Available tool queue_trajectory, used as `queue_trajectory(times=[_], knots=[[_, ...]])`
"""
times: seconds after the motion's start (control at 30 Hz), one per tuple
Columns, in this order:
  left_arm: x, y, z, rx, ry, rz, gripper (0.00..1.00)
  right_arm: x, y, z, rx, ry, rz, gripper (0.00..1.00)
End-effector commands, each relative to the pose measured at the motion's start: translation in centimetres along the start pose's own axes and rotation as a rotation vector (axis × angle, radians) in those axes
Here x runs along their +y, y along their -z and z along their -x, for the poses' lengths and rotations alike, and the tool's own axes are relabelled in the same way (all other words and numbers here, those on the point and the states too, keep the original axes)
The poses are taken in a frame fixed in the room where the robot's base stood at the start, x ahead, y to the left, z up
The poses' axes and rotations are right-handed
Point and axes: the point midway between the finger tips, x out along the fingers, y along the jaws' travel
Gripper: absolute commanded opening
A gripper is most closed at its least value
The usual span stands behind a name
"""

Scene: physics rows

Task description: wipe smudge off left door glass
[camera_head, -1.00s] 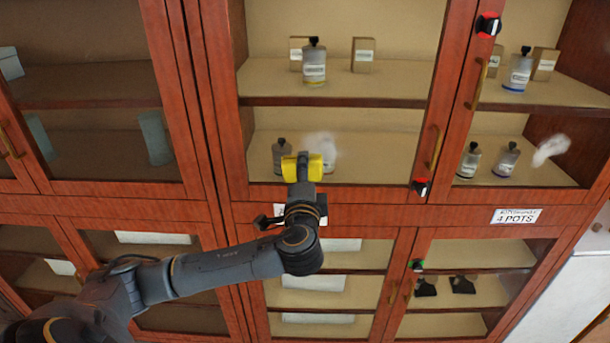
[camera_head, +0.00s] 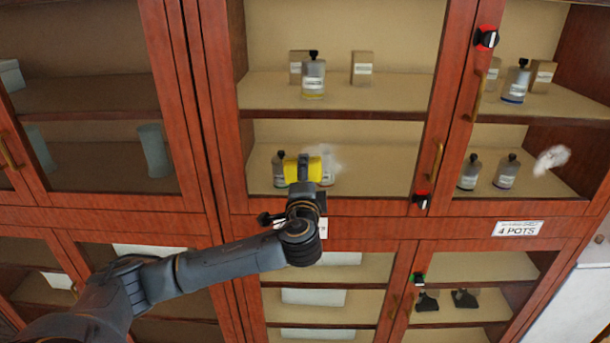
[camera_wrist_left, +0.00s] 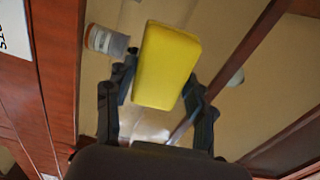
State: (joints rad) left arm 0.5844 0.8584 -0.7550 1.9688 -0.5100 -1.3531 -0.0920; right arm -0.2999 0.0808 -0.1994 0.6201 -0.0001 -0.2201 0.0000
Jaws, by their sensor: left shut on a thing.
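My left gripper (camera_head: 303,182) is shut on a yellow sponge (camera_head: 302,170) in front of the left door glass (camera_head: 365,150) of the middle upper cabinet. The sponge also shows between the fingers in the left wrist view (camera_wrist_left: 167,65). A faint whitish smudge (camera_head: 337,165) shows just right of the sponge; the sponge may hide part of it. Whether the sponge touches the glass I cannot tell. My right gripper is not in view.
A second white smudge (camera_head: 552,160) is on the right door glass. Bottles (camera_head: 313,80) and boxes stand on the shelves inside.

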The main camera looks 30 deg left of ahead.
Motion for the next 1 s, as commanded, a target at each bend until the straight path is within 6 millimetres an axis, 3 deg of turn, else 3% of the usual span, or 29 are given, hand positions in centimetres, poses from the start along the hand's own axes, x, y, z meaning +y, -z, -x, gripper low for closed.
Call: queue_trajectory(times=[1.0], knots=[[0.0,0.0,-1.7,0.0,0.001,0.001,0.29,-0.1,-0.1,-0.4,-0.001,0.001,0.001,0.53]])
